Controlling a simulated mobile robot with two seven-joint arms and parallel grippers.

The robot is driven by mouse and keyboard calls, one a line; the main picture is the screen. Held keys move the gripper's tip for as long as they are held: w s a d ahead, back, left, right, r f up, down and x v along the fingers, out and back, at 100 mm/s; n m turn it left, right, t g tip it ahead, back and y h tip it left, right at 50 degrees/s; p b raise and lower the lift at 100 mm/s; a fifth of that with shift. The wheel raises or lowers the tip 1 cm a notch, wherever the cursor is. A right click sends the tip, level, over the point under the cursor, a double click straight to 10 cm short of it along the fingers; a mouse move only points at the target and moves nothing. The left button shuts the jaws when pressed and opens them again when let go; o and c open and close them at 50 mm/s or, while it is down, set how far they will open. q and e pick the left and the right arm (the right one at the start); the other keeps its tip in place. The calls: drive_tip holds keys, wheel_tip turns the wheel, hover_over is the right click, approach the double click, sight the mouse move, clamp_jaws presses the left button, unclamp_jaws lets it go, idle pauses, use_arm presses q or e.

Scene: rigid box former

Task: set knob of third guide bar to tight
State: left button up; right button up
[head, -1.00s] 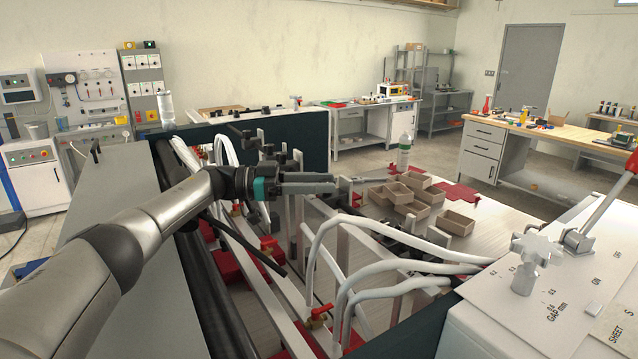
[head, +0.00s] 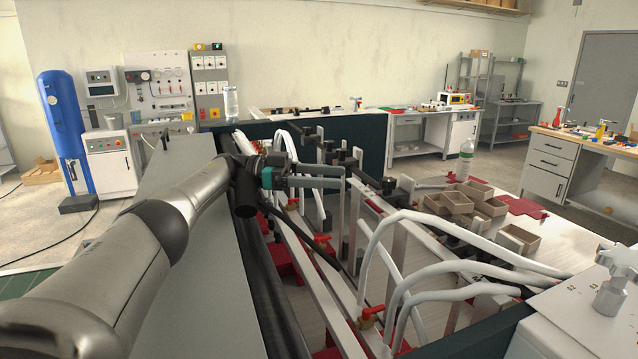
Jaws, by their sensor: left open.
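Guide bars (head: 397,245) run lengthwise through the machine as pale rails on upright posts. Small black knobs or clamps (head: 329,150) stand in a row along them, with another black one (head: 388,186) further right. I cannot tell which one belongs to the third bar, nor read any knob's setting. My left gripper (head: 337,176) reaches in from the left over the machine, its grey fingers pointing right. It is open with nothing seen between the fingers. The fingers appear just below the black knobs in the picture; contact cannot be told. My right gripper is out of view.
White curved hoses (head: 400,222) arch over the right part of the machine. Red-handled valves (head: 370,313) sit low among the rails. A dark panel (head: 372,143) closes the far end.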

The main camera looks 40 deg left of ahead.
use_arm(q)
drive_tip(key=shift+b+v, duration=0.35)
drive_tip(key=shift+v, duration=0.75)
